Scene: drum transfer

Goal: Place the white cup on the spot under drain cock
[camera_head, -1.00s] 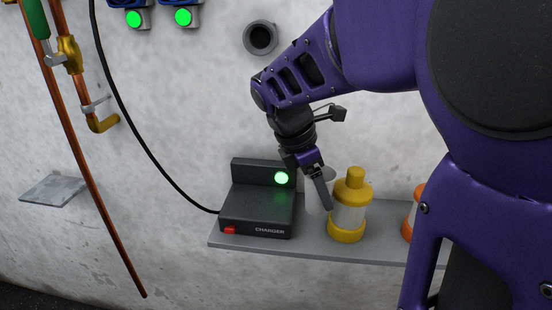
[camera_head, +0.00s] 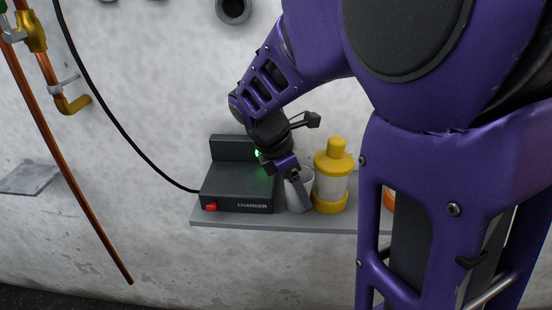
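The white cup (camera_head: 291,199) stands on the grey shelf (camera_head: 240,222), between the charger and a yellow-capped bottle. My gripper (camera_head: 302,201) points down at the cup. One finger shows across the cup's near side; the other finger is hidden, so I cannot tell whether the gripper is closed on it. The brass drain outlet (camera_head: 73,104) is on the copper pipework at the upper left. A small grey plate (camera_head: 30,180) sticks out from the wall below and left of it.
The black charger (camera_head: 238,188) stands close left of the cup. The yellow bottle (camera_head: 331,185) is close on its right. An orange item (camera_head: 389,199) is partly hidden behind my arm. A black cable (camera_head: 115,124) and a copper pipe (camera_head: 85,190) lie between shelf and plate.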

